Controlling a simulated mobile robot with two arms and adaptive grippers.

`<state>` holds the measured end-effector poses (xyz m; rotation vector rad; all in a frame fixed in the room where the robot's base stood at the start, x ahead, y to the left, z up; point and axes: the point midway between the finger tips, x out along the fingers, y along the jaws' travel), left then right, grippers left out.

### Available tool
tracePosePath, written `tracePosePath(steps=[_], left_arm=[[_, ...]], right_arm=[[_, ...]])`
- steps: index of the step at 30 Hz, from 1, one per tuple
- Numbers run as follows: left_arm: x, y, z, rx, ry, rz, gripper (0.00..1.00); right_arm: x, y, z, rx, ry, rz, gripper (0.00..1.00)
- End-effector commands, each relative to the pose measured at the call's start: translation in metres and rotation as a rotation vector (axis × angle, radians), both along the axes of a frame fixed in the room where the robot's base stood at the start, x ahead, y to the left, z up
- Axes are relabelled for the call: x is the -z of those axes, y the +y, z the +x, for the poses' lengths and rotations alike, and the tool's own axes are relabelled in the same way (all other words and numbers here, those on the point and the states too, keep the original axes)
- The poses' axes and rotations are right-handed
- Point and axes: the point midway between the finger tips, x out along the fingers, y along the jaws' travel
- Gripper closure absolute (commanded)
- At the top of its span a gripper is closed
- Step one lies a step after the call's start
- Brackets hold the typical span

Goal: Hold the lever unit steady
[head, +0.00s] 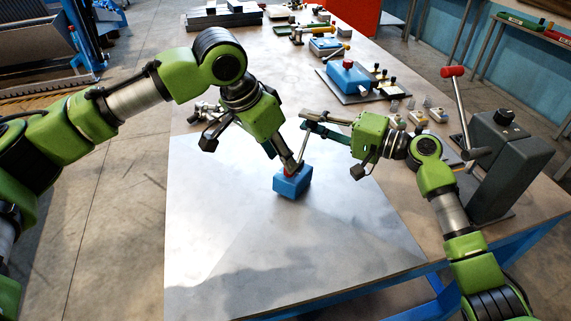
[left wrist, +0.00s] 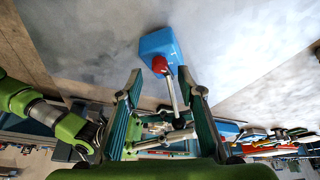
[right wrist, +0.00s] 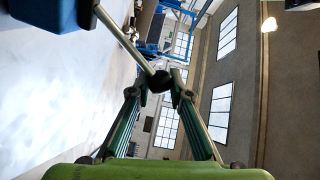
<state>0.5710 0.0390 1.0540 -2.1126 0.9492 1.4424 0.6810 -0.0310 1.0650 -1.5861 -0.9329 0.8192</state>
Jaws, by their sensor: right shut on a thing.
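The lever unit is a small blue box (head: 292,183) with a red hub and a thin metal lever, on the bare metal sheet. In the left wrist view the box (left wrist: 160,42), red hub (left wrist: 160,64) and lever (left wrist: 171,98) show clearly. My left gripper (head: 290,166) is just above the box, its fingers apart, with the lever showing between them; I cannot tell whether they touch the box. My right gripper (head: 305,120) is shut at the lever's upper end. In the right wrist view the black lever knob (right wrist: 159,81) is between its fingertips.
A grey machine (head: 497,150) with a red-knobbed handle stands at the right edge. A larger blue lever box (head: 350,77) and small parts lie farther back on the table. The metal sheet (head: 225,225) is clear in front and left of the unit.

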Motion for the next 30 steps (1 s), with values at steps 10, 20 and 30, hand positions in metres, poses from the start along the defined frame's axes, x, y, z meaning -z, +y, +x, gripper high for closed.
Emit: tracePosePath(steps=[10, 20, 30], left_arm=[[0.037, -0.012, 0.009, 0.001, -0.002, 0.000, 0.65], [0.038, -0.013, 0.010, 0.000, -0.002, -0.001, 0.73], [0.038, -0.012, 0.010, 0.016, 0.000, -0.003, 1.00]], right_arm=[[-0.001, 0.000, 0.000, 0.001, -0.001, 0.001, 1.00], [-0.001, 0.000, 0.000, 0.001, -0.001, 0.001, 1.00], [-0.001, 0.000, 0.000, 0.001, -0.001, 0.001, 1.00]])
